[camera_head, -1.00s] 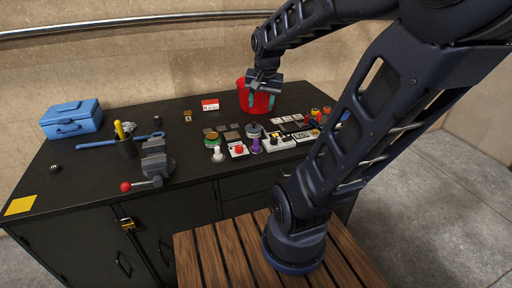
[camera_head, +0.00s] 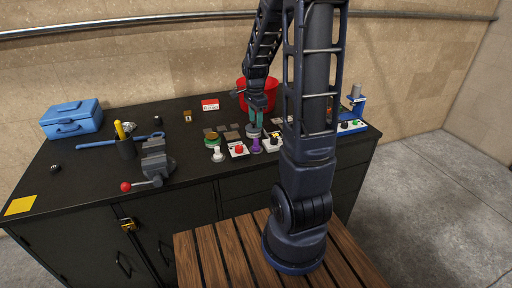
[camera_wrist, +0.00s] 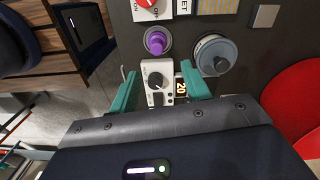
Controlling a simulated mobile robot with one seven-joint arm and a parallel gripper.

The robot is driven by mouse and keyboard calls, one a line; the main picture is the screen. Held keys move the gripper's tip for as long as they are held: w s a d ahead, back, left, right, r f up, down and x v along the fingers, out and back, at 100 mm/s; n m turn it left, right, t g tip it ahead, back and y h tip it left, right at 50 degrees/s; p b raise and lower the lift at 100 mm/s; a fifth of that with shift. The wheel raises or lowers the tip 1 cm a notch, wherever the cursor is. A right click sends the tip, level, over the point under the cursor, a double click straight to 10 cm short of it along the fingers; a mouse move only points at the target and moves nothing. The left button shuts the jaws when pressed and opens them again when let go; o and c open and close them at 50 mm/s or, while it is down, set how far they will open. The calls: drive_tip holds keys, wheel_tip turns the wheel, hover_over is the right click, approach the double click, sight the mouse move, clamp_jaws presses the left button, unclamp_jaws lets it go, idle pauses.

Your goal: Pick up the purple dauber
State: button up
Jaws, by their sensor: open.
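The purple dauber (camera_head: 256,146) stands on the dark bench top near its front edge, in a cluster of small items. In the wrist view the purple dauber (camera_wrist: 156,41) is seen from above, with a round purple top, just beyond my fingertips. My gripper (camera_head: 256,122) points down over the cluster, above and slightly behind the dauber in the head view. In the wrist view my gripper (camera_wrist: 160,88) has its teal fingers apart, with nothing held. A white box with a black knob and a "20" display (camera_wrist: 158,86) shows between the fingers, below them.
A grey round container (camera_wrist: 216,62) lies right of the dauber in the wrist view. A red button box (camera_head: 238,150) and a white-handled stamp (camera_head: 217,154) stand left of it. A red bucket (camera_head: 272,92) is behind; a vise (camera_head: 155,163) stands further left.

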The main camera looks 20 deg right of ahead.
sight(256, 139)
wheel_tip(256, 139, down, 6)
drive_tip(key=shift+s+r, duration=0.1)
drive_tip(key=shift+r, duration=0.15)
drive_tip(key=shift+s+f, duration=0.15)
drive_tip(key=shift+f, duration=1.15)
drive_tip(key=shift+s+f, duration=0.1)
drive_tip(key=shift+f, duration=1.2)
clamp_jaws()
